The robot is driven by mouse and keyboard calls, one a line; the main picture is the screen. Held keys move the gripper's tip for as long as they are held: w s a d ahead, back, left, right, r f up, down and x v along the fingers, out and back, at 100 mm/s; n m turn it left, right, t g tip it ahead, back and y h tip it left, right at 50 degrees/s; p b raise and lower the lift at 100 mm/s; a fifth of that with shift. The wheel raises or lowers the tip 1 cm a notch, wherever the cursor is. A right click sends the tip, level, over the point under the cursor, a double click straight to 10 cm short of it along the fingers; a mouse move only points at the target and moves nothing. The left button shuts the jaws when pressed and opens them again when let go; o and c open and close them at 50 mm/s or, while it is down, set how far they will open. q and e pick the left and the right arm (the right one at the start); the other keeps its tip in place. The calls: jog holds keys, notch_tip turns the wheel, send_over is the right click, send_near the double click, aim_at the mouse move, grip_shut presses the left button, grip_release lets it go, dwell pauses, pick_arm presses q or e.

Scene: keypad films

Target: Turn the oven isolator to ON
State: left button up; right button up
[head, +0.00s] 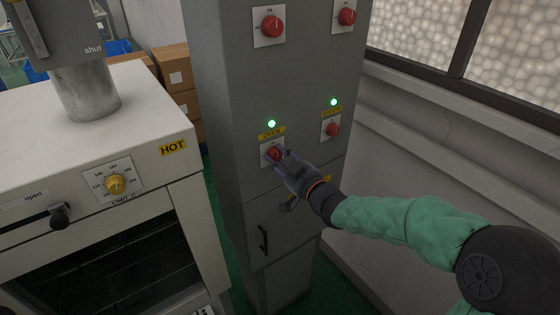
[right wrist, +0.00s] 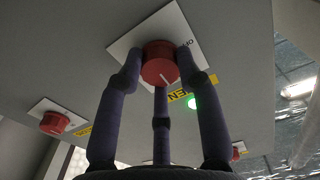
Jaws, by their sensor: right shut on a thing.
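The oven isolator is a red knob (head: 274,154) on a white plate under a yellow OVEN label (head: 271,134) on the grey cabinet. A green lamp (head: 271,124) above the label is lit. My right gripper (head: 281,160) reaches in from the right and is shut on this knob. In the right wrist view its dark fingers surround the red knob (right wrist: 160,64), whose white mark points towards the yellow label (right wrist: 179,95) and the lit green lamp (right wrist: 193,103). Small lettering on the white plate (right wrist: 132,42) is too blurred to read surely. My left gripper is out of view.
Another red knob (head: 332,129) with a lit green lamp (head: 334,102) is close on the right. Two more red knobs (head: 272,26) (head: 347,17) are above. A cabinet handle (head: 264,240) is below. An oven (head: 100,175) stands left, a wall right.

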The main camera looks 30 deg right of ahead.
jog(key=shift+d+r, duration=0.1)
jog(key=shift+r, duration=0.35)
jog(key=o, duration=1)
jog(key=shift+o, duration=0.7)
jog(key=shift+f, duration=0.15)
jog(key=shift+s, duration=0.1)
jog(key=s, duration=1.1)
jog(key=shift+s+d, duration=0.35)
